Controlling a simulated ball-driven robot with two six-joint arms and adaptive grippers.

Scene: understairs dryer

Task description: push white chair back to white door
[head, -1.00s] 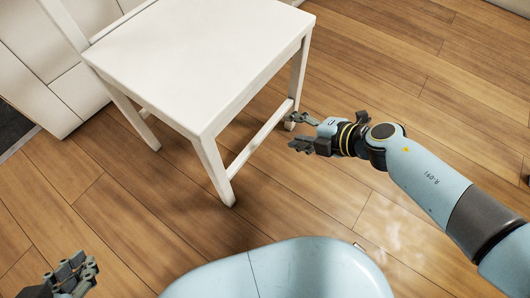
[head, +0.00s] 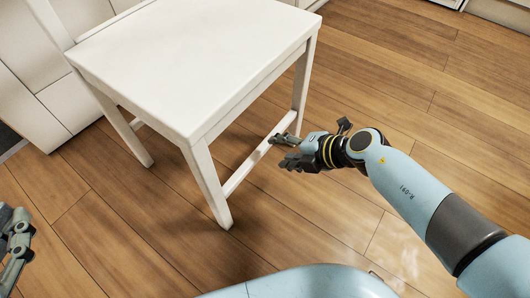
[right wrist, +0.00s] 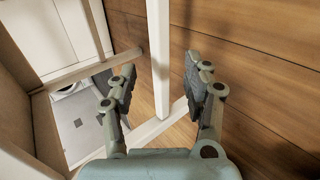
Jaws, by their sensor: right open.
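The white chair (head: 195,62) stands upright on the wood floor in the upper left of the head view. Its seat is bare and its backrest is cut off by the picture's edge. My right gripper (head: 282,150) is open beside the chair's right side, close to the lower side rail. In the right wrist view a white chair leg (right wrist: 159,55) shows between the open fingers (right wrist: 165,95); contact cannot be told. My left gripper (head: 14,238) is at the lower left edge, partly cut off, away from the chair. A white door cannot be made out for certain.
White panelled fronts (head: 40,85) stand behind the chair at the upper left. Wood floor (head: 440,90) is clear to the right of the chair. In the right wrist view, a grey patch (right wrist: 80,120) shows beyond the chair's rails.

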